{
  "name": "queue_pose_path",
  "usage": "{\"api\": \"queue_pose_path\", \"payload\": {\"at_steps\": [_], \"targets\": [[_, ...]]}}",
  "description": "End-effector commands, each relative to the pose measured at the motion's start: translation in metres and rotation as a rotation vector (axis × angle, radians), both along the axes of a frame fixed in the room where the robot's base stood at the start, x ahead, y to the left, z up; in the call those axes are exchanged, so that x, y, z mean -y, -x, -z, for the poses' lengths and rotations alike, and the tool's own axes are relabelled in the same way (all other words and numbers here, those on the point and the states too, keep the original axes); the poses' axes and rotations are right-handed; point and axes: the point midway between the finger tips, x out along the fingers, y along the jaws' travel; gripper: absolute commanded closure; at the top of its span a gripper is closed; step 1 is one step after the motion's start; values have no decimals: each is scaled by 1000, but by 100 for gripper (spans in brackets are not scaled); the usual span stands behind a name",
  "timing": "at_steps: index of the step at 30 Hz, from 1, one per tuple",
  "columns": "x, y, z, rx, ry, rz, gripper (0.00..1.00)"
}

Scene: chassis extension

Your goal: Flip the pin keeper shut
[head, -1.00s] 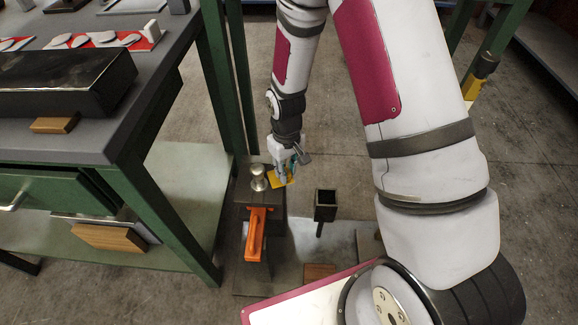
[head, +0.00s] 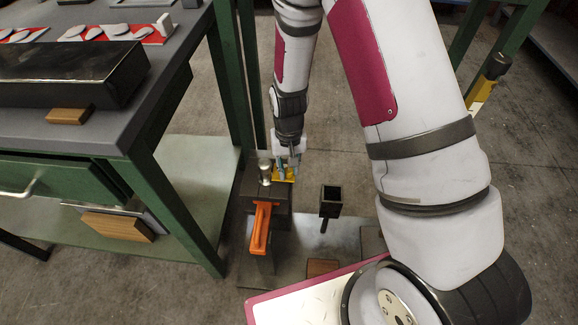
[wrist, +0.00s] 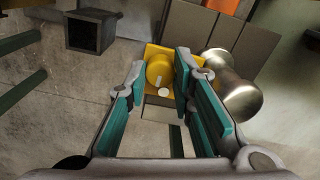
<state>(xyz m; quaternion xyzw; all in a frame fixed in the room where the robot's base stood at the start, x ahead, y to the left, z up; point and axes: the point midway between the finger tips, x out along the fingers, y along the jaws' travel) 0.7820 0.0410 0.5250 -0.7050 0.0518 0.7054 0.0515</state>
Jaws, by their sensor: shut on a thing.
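The yellow pin keeper (head: 283,177) is a small plate on the dark block, right beside a silver round-headed pin (head: 265,171). In the wrist view the keeper (wrist: 150,54) has a round yellow knob (wrist: 159,70) between my fingertips, and the pin (wrist: 228,85) lies just right of my right finger. My gripper (head: 287,166) reaches down from above. Its teal-padded fingers (wrist: 160,72) are shut on the yellow keeper at its knob, with a visible gap between them. The head view hides part of the keeper behind the fingers.
An orange handle (head: 261,228) sits on the block in front of the pin. A dark square socket (head: 331,200) stands to the right. The green-legged workbench (head: 170,200) is close on the left. Open concrete floor (head: 345,130) lies behind.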

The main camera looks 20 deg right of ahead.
Motion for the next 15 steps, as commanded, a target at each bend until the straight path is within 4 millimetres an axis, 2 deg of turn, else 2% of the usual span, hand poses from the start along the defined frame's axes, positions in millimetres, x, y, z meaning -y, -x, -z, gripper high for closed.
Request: {"api": "queue_pose_path", "payload": {"at_steps": [6,7,9,15], "targets": [[-1,-1,0,2,-2,0,100],[-1,-1,0,2,-2,0,76],[-1,-1,0,2,-2,-1,60],[-1,-1,0,1,-1,-1,57]]}}
